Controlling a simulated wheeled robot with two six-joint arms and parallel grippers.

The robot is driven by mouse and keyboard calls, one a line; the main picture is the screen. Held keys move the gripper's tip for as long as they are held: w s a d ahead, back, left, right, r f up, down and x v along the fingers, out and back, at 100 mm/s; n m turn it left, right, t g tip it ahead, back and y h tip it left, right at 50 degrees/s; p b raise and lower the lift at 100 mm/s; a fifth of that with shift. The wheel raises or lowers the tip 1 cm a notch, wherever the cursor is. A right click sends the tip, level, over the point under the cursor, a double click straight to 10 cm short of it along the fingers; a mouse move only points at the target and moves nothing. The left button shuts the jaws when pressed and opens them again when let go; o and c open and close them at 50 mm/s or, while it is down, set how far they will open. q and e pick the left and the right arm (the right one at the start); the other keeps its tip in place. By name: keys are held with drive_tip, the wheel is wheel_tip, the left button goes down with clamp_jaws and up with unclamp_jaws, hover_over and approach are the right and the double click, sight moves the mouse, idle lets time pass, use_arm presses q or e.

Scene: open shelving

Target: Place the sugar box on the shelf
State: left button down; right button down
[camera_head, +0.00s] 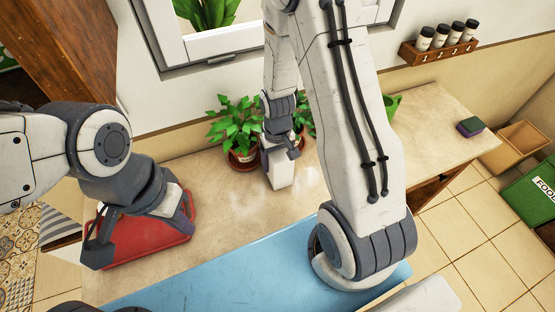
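A white upright box (281,174) stands at the back of the counter, or just above it; I take it for the sugar box, but no label is readable. My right gripper (279,150) is directly over its top, with fingers at its sides. Whether they are closed on it is too small to tell. My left gripper (142,234) is open, its fingers spread above a red tray (155,243) at the left, with nothing between them. No shelf can be made out for certain; a brown wooden cabinet (75,45) stands at the upper left.
Potted plants (237,130) stand close beside the white box against the wall. A blue surface (240,275) lies in front. A spice rack (440,47) hangs at the upper right. A sponge (470,126) lies on the right counter end. Bins (530,195) stand at the right.

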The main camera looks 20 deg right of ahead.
drive_tip(key=shift+f, duration=0.2)
drive_tip(key=shift+f, duration=0.1)
unclamp_jaws()
